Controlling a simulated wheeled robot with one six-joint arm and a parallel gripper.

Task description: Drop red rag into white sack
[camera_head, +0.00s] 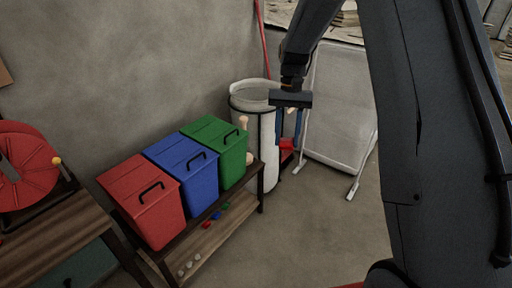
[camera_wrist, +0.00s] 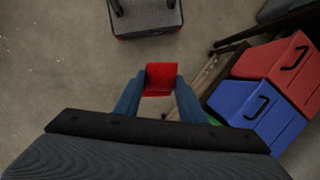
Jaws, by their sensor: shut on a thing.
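The red rag (camera_wrist: 161,78) is held between the two blue fingers of my gripper (camera_wrist: 159,92) in the wrist view. In the head view, the rag (camera_head: 287,147) hangs at the fingertips of my gripper (camera_head: 288,140), which points down. The white sack (camera_head: 252,92) is a tall, round, open-topped container with a dark band, standing by the wall. My gripper is in front of the sack and to its right in the picture, with the fingertips below the level of its rim. The inside of the sack is mostly out of sight.
Red (camera_head: 146,199), blue (camera_head: 185,166) and green (camera_head: 219,148) lidded bins stand on a low wooden shelf left of the sack. A pale panel on feet (camera_head: 340,105) stands to the right. A red reel (camera_head: 27,163) is at far left. Open floor lies in front.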

